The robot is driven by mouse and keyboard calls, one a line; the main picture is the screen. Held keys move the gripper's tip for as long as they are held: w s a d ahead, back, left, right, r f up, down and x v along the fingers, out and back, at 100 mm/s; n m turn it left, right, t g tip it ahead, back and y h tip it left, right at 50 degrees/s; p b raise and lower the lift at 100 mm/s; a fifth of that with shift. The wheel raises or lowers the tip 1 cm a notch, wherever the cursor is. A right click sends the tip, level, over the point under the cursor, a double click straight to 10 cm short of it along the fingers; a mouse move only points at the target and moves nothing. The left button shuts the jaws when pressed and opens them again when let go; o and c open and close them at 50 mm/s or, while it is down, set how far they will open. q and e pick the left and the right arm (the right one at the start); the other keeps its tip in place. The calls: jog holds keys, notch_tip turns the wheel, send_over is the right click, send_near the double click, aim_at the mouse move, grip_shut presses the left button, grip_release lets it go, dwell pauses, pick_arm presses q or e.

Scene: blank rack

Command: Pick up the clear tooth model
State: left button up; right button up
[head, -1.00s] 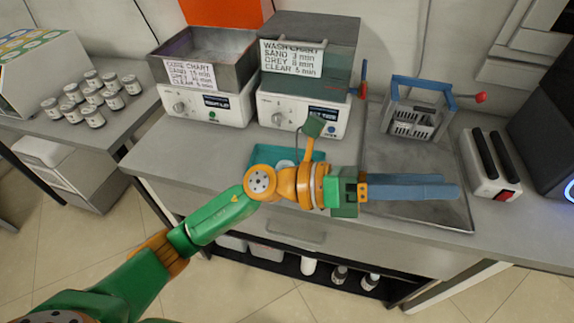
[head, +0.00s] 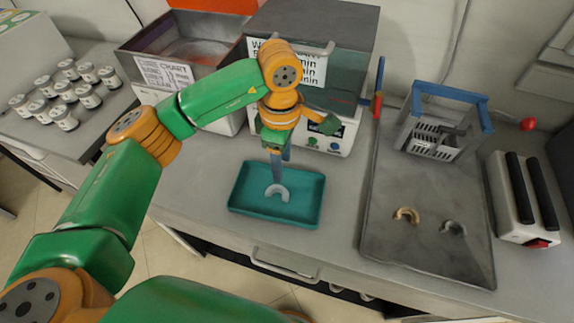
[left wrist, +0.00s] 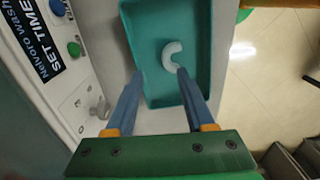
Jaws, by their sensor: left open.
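The clear tooth model (head: 277,191) is a pale, horseshoe-shaped piece lying in the teal tray (head: 304,212) on the counter. It also shows in the left wrist view (left wrist: 171,50), inside the tray and beyond my fingertips. My left gripper (head: 276,172) points down over the tray, just behind the model in the head view. In the left wrist view its two blue fingers (left wrist: 159,75) are spread apart with nothing between them. The model appears free of the fingers; the exact height gap is hard to tell. My right gripper is not in view.
A tan model (head: 406,215) and a grey model (head: 453,228) lie on the metal tray (head: 427,253) at right, near a basket with blue handles (head: 441,125). The wash machine (head: 340,138) stands close behind the teal tray. A white toaster-like device (head: 527,200) is far right.

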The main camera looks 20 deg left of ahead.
aim_at(279, 185)
pick_arm(q)
jog(key=shift+s+f, duration=0.1)
jog(key=shift+f, duration=0.2)
jog(key=shift+s+a+f+p, duration=0.1)
jog(key=shift+s+f+p, duration=0.3)
jog(key=shift+f, duration=0.2)
jog(key=shift+s+a+f+p, duration=0.1)
jog(key=shift+s+f+p, duration=0.25)
jog(key=shift+f, duration=0.2)
notch_tip(279, 185, down, 3)
jog(key=shift+w, duration=0.15)
jog(key=shift+w+f, duration=0.25)
jog(key=shift+f, duration=0.1)
jog(key=shift+s+r, duration=0.1)
grip_shut()
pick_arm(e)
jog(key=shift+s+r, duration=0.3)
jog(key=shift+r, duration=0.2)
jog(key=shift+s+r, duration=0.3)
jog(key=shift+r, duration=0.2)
